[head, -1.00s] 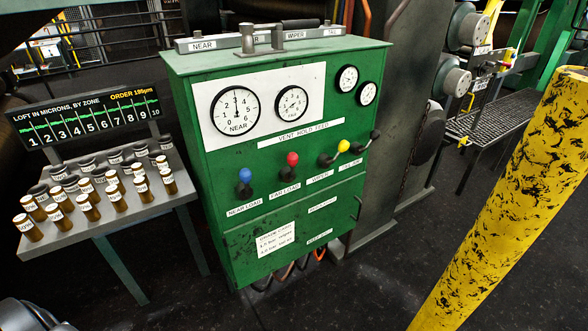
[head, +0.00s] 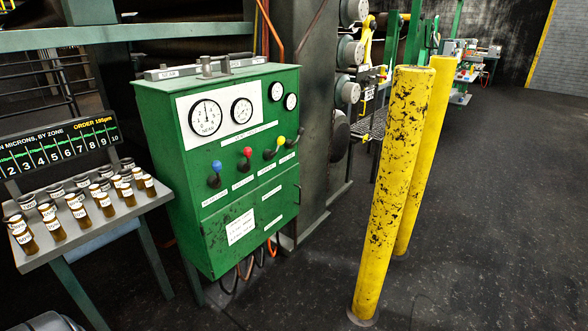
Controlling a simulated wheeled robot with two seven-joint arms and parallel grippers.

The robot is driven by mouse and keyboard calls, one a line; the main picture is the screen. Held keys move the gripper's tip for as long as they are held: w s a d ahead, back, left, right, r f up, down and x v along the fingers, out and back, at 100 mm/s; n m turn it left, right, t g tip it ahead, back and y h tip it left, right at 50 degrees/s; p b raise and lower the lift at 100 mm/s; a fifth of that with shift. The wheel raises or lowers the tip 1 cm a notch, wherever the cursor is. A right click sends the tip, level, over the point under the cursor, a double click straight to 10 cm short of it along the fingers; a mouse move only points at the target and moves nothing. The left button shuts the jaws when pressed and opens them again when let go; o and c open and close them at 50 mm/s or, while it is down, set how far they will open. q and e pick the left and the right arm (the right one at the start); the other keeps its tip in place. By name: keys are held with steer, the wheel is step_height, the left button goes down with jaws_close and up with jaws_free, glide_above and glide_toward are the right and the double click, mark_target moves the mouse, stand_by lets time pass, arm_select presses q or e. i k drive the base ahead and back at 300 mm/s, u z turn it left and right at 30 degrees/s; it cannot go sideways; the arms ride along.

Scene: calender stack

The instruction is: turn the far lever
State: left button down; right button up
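A green control cabinet (head: 222,215) stands left of centre in the head view. A row of levers sticks out of its front face. The far-load lever with the red knob (head: 247,152) is second from the left and tilts upward; its label reads clearly only in the earlier view. The blue-knobbed lever (head: 216,165) is to its left. Round white gauges (head: 205,117) sit above the levers. Neither of my grippers is in view, and nothing touches the levers.
A grey stand (head: 100,222) with several small labelled jars is left of the cabinet, below a black display board (head: 58,146). Two yellow posts (head: 393,200) stand to the right. Hoses hang under the cabinet. Dark floor (head: 480,220) is open in front and at right.

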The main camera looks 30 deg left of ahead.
mark_target(247, 151)
steer(key=z, duration=0.85)
steer(key=i, duration=1.4)
steer(key=u, duration=0.65)
steer(key=i, duration=0.8)
steer(key=u, duration=0.85)
